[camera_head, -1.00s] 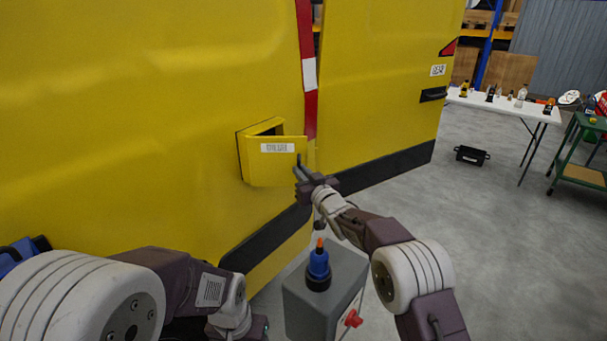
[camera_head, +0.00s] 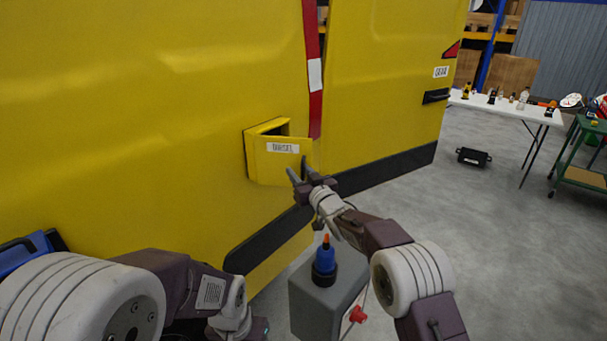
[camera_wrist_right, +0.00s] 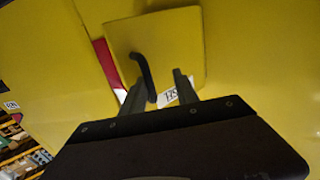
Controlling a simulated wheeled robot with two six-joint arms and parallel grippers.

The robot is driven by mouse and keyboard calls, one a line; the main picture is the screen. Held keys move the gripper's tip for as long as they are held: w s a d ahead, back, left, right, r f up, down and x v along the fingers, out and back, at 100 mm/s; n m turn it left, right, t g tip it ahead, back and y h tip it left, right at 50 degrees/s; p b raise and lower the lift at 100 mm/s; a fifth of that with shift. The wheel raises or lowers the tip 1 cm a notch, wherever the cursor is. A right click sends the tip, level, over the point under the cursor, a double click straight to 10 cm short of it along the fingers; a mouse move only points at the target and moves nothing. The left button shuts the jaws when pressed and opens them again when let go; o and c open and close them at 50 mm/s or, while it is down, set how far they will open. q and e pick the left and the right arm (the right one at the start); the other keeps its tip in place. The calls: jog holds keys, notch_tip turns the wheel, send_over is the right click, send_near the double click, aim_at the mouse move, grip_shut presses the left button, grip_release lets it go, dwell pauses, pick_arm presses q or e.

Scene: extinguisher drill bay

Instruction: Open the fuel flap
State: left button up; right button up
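The fuel flap (camera_head: 278,162) is a yellow square panel with a white label, on the yellow van side. It stands swung out from its recess, with a dark gap showing along its top. My right gripper (camera_head: 298,170) is at the flap's right edge, its fingers spread. In the right wrist view the flap (camera_wrist_right: 180,35) lies in front of the open fingers (camera_wrist_right: 160,84). A dark curved handle (camera_wrist_right: 143,70) on the flap sits between them, closer to the left finger; contact cannot be told. My left arm shows at lower left; its fingers are out of sight.
The van's black lower trim (camera_head: 262,241) runs beneath the flap. A white table (camera_head: 507,105), a green cart (camera_head: 580,160) and a black case (camera_head: 473,157) stand at right, with clear floor between.

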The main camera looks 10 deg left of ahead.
jog(key=shift+a, duration=0.15)
jog(key=shift+d+f, duration=0.2)
jog(key=shift+d, duration=0.1)
jog(key=shift+s+d, duration=0.25)
jog(key=shift+s, duration=0.05)
jog(key=b+v, duration=0.1)
jog(key=v, duration=0.7)
